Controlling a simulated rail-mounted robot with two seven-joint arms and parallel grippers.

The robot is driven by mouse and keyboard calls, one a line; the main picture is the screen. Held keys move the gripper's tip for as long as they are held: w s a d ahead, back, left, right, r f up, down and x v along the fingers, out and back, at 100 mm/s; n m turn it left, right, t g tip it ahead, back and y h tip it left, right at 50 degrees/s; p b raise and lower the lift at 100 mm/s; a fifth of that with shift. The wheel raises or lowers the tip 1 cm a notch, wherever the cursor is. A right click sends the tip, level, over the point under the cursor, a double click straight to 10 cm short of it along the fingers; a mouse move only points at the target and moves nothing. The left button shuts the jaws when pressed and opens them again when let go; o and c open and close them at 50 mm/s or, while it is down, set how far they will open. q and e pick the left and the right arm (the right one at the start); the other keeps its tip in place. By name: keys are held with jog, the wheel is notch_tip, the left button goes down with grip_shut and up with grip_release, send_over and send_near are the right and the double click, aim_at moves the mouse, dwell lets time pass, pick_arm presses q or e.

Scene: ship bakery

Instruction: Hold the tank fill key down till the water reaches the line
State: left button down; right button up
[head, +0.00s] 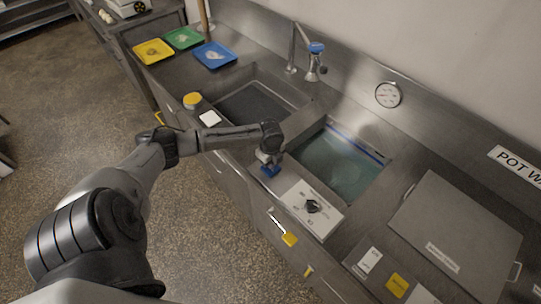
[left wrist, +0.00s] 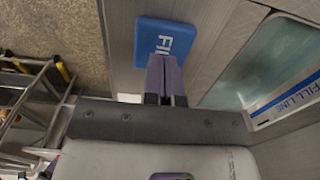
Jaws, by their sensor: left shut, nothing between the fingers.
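The blue tank fill key (head: 270,171) sits on the front ledge of the sink counter; its "FILL" lettering shows in the left wrist view (left wrist: 160,36). My left gripper (head: 268,160) is shut and empty, its fingertips (left wrist: 165,62) at the key and overlapping its edge. I cannot tell whether they press it down. The tank (head: 372,184) holds greenish water (head: 336,168). The blue fill line (head: 352,141) runs along the tank's back wall and is labelled in the left wrist view (left wrist: 288,96). The water surface appears below the line. My right gripper is out of view.
A white panel with a black knob (head: 312,207) lies right of the key. An empty basin (head: 255,104) and a faucet (head: 313,65) are behind. A grey lid (head: 455,230) covers the right counter. Coloured trays (head: 214,55) lie at the far left.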

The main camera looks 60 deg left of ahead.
pick_arm(q)
jog(key=shift+f, duration=0.7)
